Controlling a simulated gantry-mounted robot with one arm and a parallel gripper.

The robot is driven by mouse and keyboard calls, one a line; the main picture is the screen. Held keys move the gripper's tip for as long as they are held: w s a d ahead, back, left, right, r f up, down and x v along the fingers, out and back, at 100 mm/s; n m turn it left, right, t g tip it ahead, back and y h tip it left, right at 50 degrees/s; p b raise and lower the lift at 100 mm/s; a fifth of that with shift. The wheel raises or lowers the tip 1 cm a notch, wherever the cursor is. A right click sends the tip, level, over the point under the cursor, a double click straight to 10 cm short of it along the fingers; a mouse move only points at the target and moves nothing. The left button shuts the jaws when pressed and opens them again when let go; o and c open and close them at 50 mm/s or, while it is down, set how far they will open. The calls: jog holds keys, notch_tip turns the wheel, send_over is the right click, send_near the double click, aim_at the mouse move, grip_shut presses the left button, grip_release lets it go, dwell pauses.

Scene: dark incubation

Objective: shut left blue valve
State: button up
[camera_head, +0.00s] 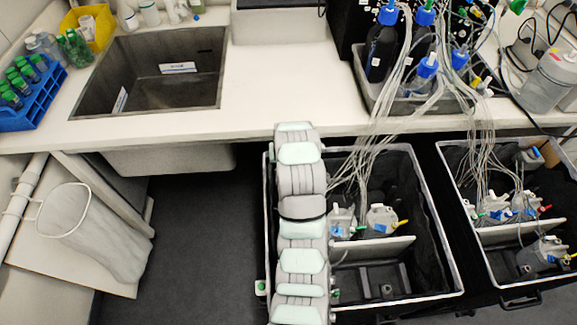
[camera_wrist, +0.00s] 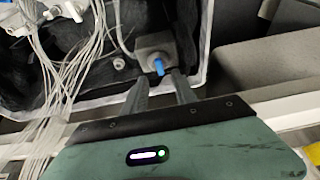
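A small blue valve handle (camera_wrist: 158,66) sits on a grey fitting (camera_wrist: 153,48) inside a dark-lined bin in the wrist view. My gripper (camera_wrist: 159,76) has its two dark fingers spread apart. The blue handle shows between the fingertips, with visible gaps to either side. I cannot tell how far below or beyond the tips it is. In the head view, my arm hangs over the left edge of the left black bin (camera_head: 439,222). My fingertips are hidden there, and I cannot pick out this same valve.
The left bin holds clear bottles (camera_head: 382,218) with blue and yellow fittings and a divider (camera_head: 372,249). Thin tubes (camera_wrist: 62,50) hang close to the left of my gripper. A second bin (camera_head: 488,268) stands to the right. The counter (camera_head: 275,85) is above.

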jog(key=shift+p+x, duration=0.55)
jog(key=shift+x, duration=2.85)
jog(key=shift+w, duration=0.1)
jog(key=shift+c, duration=0.2)
grip_shut()
